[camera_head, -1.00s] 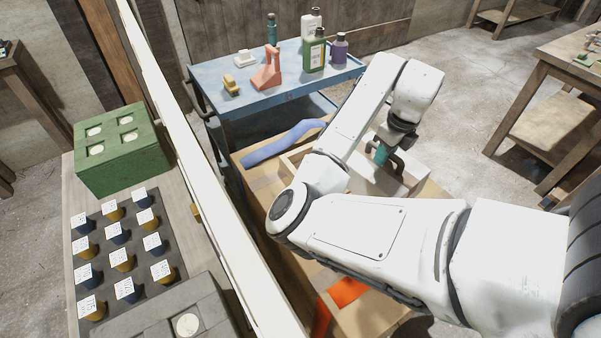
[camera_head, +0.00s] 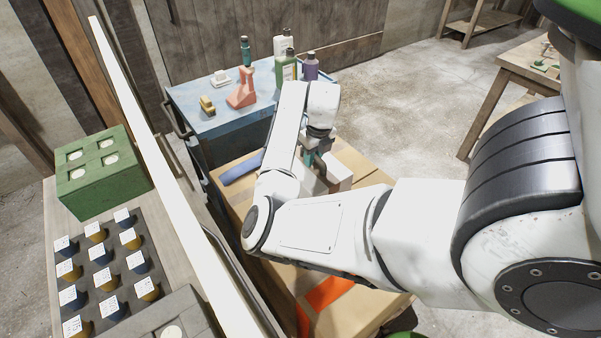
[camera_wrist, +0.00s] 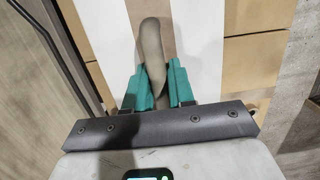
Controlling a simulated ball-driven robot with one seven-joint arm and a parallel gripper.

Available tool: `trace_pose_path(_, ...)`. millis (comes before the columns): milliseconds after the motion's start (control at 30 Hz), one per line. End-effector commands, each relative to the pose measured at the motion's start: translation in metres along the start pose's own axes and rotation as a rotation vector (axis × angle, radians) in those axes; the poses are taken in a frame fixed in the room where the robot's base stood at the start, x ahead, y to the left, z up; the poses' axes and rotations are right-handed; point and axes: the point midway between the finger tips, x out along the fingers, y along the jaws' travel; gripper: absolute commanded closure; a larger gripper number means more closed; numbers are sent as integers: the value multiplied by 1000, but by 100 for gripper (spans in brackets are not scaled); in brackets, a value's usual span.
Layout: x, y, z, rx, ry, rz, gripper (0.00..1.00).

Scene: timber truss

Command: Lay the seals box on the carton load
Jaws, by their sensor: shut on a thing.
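My gripper (camera_wrist: 156,88) has teal fingers shut on the rounded grey-brown handle (camera_wrist: 152,45) of a pale box (camera_wrist: 200,45), which I take for the seals box. In the wrist view two white strips of it flank a brown strip. In the head view my gripper (camera_head: 308,158) is partly hidden by my arm, and the box's pale end (camera_head: 338,172) shows just right of it. The carton load (camera_head: 355,160) is tan cartons below and around the box; they also show in the wrist view (camera_wrist: 250,65). Whether the box touches them I cannot tell.
A blue cart (camera_head: 215,118) with bottles stands behind the cartons.

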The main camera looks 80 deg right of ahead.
Motion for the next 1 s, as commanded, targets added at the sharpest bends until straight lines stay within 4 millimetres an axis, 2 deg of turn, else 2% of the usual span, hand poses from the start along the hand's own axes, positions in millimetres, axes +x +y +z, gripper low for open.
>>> trace_pose_path(33,12,-2,7,0,-2,1,100)
trace_pose_path(133,21,-4,22,0,-3,1,100)
trace_pose_path(500,62,-9,47,0,-2,-1,100)
trace_pose_path(867,72,-10,56,-1,-2,-1,100)
trace_pose_path(1000,83,-12,60,-2,-1,-2,100)
